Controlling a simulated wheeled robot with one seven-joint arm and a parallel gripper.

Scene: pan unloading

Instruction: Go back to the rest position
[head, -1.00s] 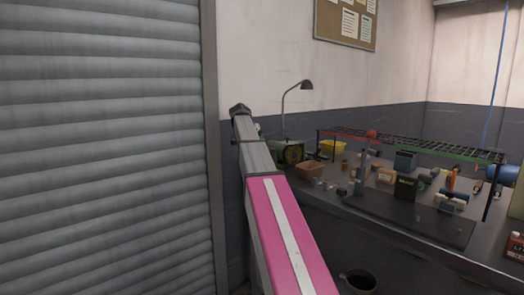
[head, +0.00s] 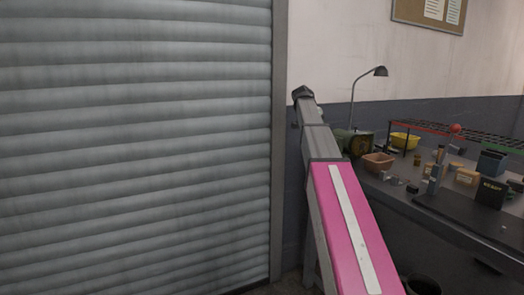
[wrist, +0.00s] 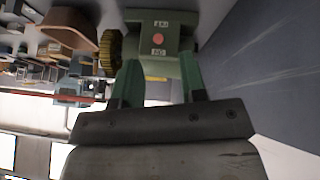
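My arm (head: 347,220) reaches up from the lower right in the head view, with a pink link and a grey one. It is stretched beyond the shutter's edge, on the left of the bench. In the head view my gripper cannot be made out. In the wrist view my gripper (wrist: 160,58) shows two green fingers standing apart on a dark plate. I see nothing held between them. A green bench machine with a red button (wrist: 158,38) shows behind the fingers; I cannot tell how far away it is.
A grey roller shutter (head: 130,150) fills the left. The dark workbench (head: 440,215) at right carries a brown bin (head: 378,163), a yellow bin (head: 405,141), a desk lamp (head: 352,100), a rack (head: 425,125) and several small items. A dark bucket (head: 424,286) stands below the bench.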

